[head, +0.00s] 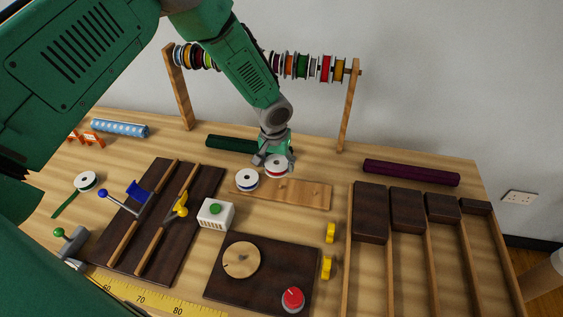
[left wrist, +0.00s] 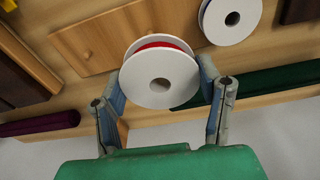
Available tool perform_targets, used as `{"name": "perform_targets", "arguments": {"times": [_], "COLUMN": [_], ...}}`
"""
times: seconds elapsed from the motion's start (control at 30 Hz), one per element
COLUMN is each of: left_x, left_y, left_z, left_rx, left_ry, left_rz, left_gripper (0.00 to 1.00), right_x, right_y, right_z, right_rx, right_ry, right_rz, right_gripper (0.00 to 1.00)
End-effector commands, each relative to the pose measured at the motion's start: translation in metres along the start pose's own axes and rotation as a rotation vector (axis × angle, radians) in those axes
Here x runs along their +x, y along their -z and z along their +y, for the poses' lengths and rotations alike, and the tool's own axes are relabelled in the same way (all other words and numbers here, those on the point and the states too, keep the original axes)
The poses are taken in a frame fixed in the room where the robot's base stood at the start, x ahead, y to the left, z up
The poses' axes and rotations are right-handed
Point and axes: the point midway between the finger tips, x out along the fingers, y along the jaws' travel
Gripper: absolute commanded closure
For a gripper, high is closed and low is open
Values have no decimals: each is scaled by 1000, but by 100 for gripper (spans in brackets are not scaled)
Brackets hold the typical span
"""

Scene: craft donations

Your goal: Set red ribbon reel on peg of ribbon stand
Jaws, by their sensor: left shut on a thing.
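The red ribbon reel (head: 279,172), with white flanges, is held between the fingers of my left gripper (head: 272,160). The left wrist view shows the reel's white flange and centre hole (left wrist: 160,84), with a finger on each side. A low light-wood board (head: 300,193), apparently the ribbon stand, lies below and in front of the reel; it also shows in the left wrist view (left wrist: 92,48). A blue ribbon reel (head: 247,180) is at the board's left end, beside the held reel. I cannot tell the exact gap between the red reel and the board. My right gripper is not in view.
A rack (head: 346,110) of colourful reels stands behind my arm. Dark green (head: 230,143) and purple (head: 411,172) rolls lie near the back edge. A white box with a green button (head: 215,213) is in front; a divided tray (head: 393,262) is right.

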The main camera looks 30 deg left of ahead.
Motion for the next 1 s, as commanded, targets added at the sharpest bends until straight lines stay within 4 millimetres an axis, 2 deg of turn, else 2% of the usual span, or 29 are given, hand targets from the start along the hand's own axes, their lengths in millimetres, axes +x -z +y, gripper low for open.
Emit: {"name": "perform_targets", "arguments": {"times": [0.33,0.87,1.0], "left_x": [26,74,78], "left_y": [-4,-8,-10], "left_z": [12,4,6], "left_rx": [5,4,4], "left_ry": [13,4,8], "left_rz": [-1,-1,-1], "left_gripper": [65,65,74], "right_x": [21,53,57], "right_y": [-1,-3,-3], "right_z": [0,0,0], "right_rx": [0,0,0], "right_ry": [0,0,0], "right_rz": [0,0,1], "right_gripper": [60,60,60]}}
